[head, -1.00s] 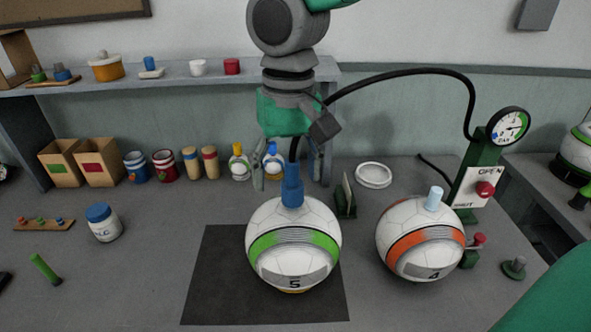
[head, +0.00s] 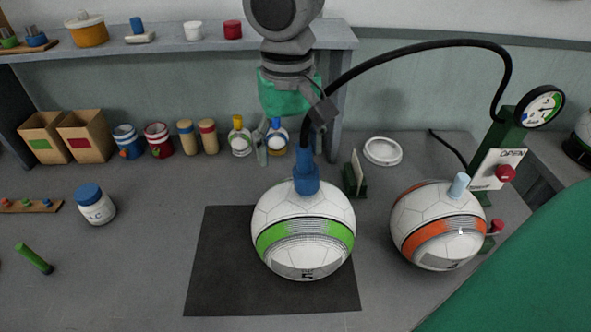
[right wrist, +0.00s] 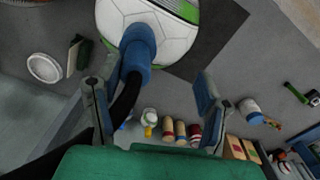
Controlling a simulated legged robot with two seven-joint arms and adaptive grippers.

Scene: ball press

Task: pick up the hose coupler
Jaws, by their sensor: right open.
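The blue hose coupler (head: 306,172) stands on top of the white and green ball (head: 303,230), with the black hose rising from it. It also shows in the right wrist view (right wrist: 138,48). My right gripper (head: 284,150) points down from above, open, just behind and left of the coupler in the head view. In the right wrist view, my right gripper (right wrist: 157,78) has its two fingers wide apart; the coupler and hose lie close to the left finger. I cannot tell whether they touch. My left gripper is not in view.
The ball sits on a dark mat (head: 215,285). An orange-banded ball (head: 438,225) and a gauge stand (head: 512,140) are at the right. A small green holder (head: 355,180) and white ring (head: 383,151) are near the coupler. Bottles (head: 239,138) stand behind the gripper.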

